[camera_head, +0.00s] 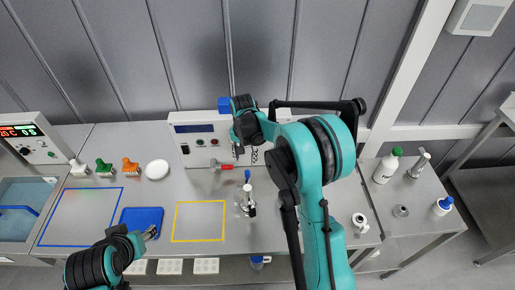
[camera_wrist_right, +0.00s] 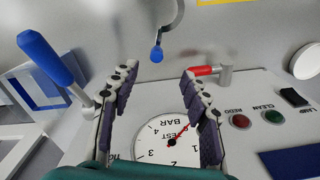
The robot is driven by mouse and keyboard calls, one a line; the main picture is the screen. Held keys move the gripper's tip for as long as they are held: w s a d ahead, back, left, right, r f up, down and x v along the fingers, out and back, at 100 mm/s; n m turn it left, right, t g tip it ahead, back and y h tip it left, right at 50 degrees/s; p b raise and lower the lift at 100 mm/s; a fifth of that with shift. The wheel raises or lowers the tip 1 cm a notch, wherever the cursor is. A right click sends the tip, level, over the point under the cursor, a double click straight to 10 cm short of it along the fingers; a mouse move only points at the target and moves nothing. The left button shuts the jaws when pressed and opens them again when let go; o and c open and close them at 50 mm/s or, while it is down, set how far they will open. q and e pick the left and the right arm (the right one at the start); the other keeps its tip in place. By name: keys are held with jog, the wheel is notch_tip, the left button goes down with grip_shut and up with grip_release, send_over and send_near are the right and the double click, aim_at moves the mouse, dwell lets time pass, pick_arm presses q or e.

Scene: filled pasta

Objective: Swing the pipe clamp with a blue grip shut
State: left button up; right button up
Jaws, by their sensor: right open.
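In the right wrist view a lever with a blue grip (camera_wrist_right: 46,60), which looks like the pipe clamp's handle, stands tilted up and to the left. Its lower end goes behind the left finger of my right gripper (camera_wrist_right: 158,85). This gripper is open and empty over the gauge (camera_wrist_right: 165,143) of a grey test box. I cannot tell whether that finger touches the lever. A curved metal hook with a blue tip (camera_wrist_right: 157,54) shows beyond the fingers. In the head view my right gripper (camera_head: 248,156) is in front of the test box (camera_head: 195,152). My left gripper (camera_head: 151,233) is low, by a blue mat; its jaws are unclear.
A red-handled valve (camera_wrist_right: 203,71) sticks out of the test box beside its buttons. A metal stand (camera_head: 246,207) is on the table in front. A yellow-outlined area (camera_head: 199,221) is clear. Bottles (camera_head: 386,168) stand right.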

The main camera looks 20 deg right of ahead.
aim_at(248, 171)
jog(key=shift+w+d+f, duration=0.25)
jog(key=shift+f, duration=0.1)
jog(key=shift+d+f+m, duration=0.15)
jog(key=shift+f+m, duration=0.15)
jog(key=shift+f, duration=0.1)
notch_tip(248, 171, down, 11)
jog(key=b, duration=0.7)
jog(key=shift+r, duration=0.15)
jog(key=c, duration=1.1)
